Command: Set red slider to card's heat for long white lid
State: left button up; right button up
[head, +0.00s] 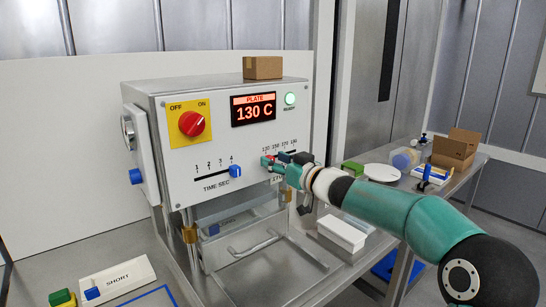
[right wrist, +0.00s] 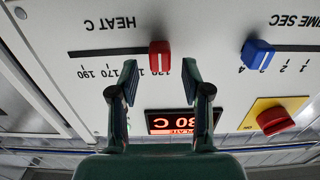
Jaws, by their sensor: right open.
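The red slider (right wrist: 160,57) sits near the 130 end of the HEAT C scale in the right wrist view, which shows the panel upside down. In the head view its knob (head: 268,161) is partly covered by my right gripper. My right gripper (right wrist: 160,72) is open, its fingertips apart on either side of the slider; I cannot tell whether they touch it. The plate display (head: 254,110) reads 130 C. A white box with a lid-like top (head: 343,233) stands right of the machine. I see no readable heat card. My left gripper is out of view.
The blue time slider (head: 236,171) sits near 4 on the panel, below the red OFF/ON knob (head: 191,123). A green light (head: 290,99) glows. A SHORT-labelled white block (head: 118,277) lies front left.

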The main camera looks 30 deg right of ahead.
jog(key=shift+w+a, duration=0.1)
jog(key=shift+w, duration=0.75)
jog(key=shift+c, duration=0.2)
grip_shut()
